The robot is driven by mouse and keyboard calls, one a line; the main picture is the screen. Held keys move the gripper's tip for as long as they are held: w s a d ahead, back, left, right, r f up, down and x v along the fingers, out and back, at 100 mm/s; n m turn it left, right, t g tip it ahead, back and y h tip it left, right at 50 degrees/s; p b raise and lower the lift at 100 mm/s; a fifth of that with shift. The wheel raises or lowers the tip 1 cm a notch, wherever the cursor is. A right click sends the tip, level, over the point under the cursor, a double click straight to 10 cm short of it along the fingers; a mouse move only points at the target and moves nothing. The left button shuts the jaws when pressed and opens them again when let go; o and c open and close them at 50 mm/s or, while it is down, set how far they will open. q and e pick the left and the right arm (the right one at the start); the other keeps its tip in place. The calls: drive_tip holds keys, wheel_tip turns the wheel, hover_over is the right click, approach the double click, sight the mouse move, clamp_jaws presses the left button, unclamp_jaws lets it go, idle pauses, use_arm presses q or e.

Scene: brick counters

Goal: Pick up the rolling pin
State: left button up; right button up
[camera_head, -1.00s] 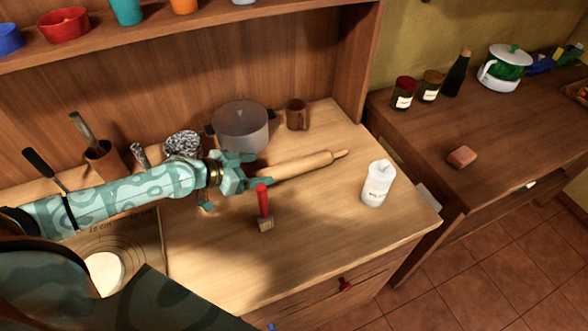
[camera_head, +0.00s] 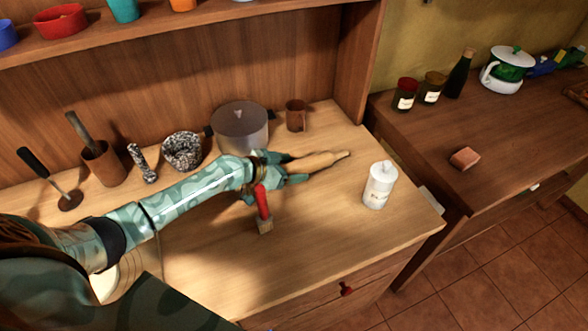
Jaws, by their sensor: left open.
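The wooden rolling pin (camera_head: 318,161) lies on the wooden counter (camera_head: 310,225), its far handle pointing right. My left gripper (camera_head: 298,167) is open at the left part of the pin, with a finger showing on either side of it. The pin's left end is hidden behind the gripper. I cannot tell whether the fingers touch it. My right gripper is not in view.
The front middle of the counter is clear.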

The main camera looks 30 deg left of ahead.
use_arm(q)
drive_tip(key=c, duration=1.3)
